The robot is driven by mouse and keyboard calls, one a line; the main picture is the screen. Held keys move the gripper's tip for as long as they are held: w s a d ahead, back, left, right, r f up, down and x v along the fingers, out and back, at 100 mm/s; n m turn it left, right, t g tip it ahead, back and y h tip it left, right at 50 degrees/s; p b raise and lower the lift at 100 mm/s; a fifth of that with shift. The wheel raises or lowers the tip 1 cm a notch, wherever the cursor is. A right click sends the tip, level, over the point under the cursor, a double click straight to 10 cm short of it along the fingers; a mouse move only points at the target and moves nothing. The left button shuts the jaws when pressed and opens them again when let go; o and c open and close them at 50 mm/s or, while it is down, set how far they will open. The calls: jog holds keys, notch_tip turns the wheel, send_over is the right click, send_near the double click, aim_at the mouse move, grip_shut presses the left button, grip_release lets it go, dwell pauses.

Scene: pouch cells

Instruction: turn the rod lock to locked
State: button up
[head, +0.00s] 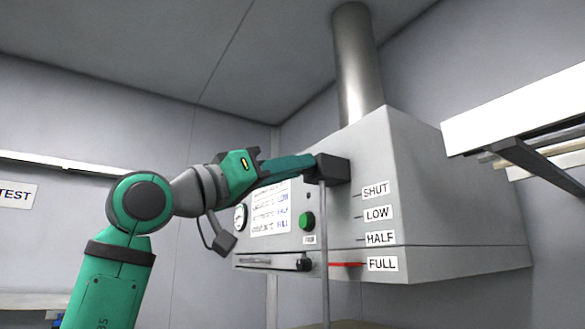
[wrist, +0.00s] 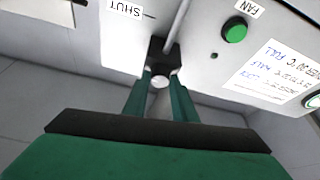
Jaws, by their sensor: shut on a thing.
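The rod lock is a dark block (head: 333,169) on the front of the grey fume hood, at the top of a thin vertical rod (head: 325,250). In the wrist view the dark block (wrist: 163,52) is straight ahead, with the rod (wrist: 179,25) running from it. My gripper (head: 312,164) reaches it from the left. Its green fingers (wrist: 158,88) are shut on a small pale round piece (wrist: 160,81) at the block, which looks like the lock's knob. The fingers hide part of it. I cannot tell which way the lock is turned.
The hood (head: 450,200) carries SHUT, LOW, HALF and FULL labels (head: 380,225); a red pointer (head: 346,264) is level with FULL. A green button (head: 307,221) marked FAN, a dial (head: 240,217) and a written sheet (head: 270,208) are nearby. A shelf (head: 520,110) juts out at right.

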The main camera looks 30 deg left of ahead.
jog(key=shift+s+d+r+n+g+y, duration=0.15)
jog(key=shift+n+g+y, duration=0.3)
jog(key=shift+n+y, duration=1.95)
jog(key=shift+w+d+r+n+g+y, duration=0.15)
jog(key=shift+n+g, duration=0.25)
jog(key=shift+n, duration=4.2)
jog(key=shift+s+r+n+g+y, duration=0.15)
jog(key=shift+n+g+y, duration=0.3)
jog(key=shift+n+y, duration=2)
jog(key=shift+n+h, duration=1.2)
jog(key=shift+n, duration=0.05)
jog(key=o, duration=1)
jog(key=shift+o, duration=0.2)
